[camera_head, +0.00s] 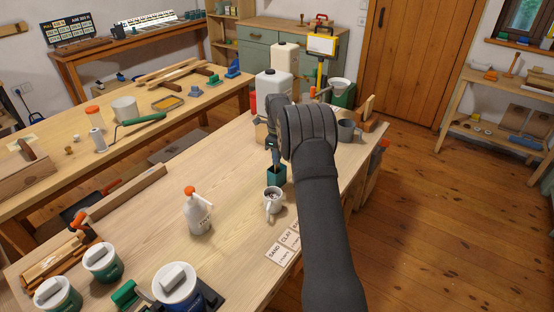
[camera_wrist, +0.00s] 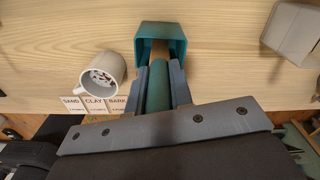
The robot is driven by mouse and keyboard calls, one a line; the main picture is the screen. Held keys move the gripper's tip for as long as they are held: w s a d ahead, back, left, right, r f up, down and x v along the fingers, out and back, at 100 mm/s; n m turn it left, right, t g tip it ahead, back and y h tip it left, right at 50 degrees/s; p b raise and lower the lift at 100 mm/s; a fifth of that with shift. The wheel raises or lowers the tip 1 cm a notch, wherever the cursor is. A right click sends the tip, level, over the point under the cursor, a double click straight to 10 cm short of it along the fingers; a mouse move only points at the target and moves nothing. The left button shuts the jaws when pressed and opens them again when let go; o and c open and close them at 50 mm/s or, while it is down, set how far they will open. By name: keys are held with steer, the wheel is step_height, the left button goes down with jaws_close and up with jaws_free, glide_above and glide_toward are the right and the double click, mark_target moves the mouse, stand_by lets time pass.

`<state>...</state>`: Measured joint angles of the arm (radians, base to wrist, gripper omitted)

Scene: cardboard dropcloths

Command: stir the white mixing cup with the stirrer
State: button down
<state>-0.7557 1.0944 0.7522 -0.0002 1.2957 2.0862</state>
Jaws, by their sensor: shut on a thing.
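The white mixing cup (camera_head: 276,207) stands on the workbench with dark and pale specks inside. It also shows in the wrist view (camera_wrist: 117,64), left of my gripper. A square teal holder (camera_head: 277,177) stands just behind the cup; it is at the top middle of the wrist view (camera_wrist: 178,32). My gripper (camera_wrist: 162,84) is shut on the teal handle of the stirrer (camera_wrist: 158,90). The stirrer's wooden part reaches into the holder's opening, and its lower end is hidden. In the head view my gripper (camera_head: 275,155) is above the holder.
Labelled cards (camera_head: 283,245) lie in front of the cup. A white pump bottle (camera_head: 197,212) stands to the left. Large white jugs (camera_head: 273,88) stand behind my arm, and lidded tubs (camera_head: 102,262) are at front left. The bench between is mostly clear.

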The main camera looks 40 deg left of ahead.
step_height(320, 180, up, 10)
steer(key=shift+s+f, duration=0.1)
steer(key=shift+f, duration=0.1)
steer(key=s+d+r, duration=0.3)
steer(key=s+d, duration=0.3)
steer(key=s, duration=0.5)
step_height(320, 180, down, 11)
steer(key=shift+w+f+n, duration=0.15)
steer(key=shift+w+n, duration=0.05)
steer(key=shift+n, duration=0.2)
stand_by(0.5)
steer(key=shift+a, duration=0.1)
steer(key=shift+a, duration=0.15)
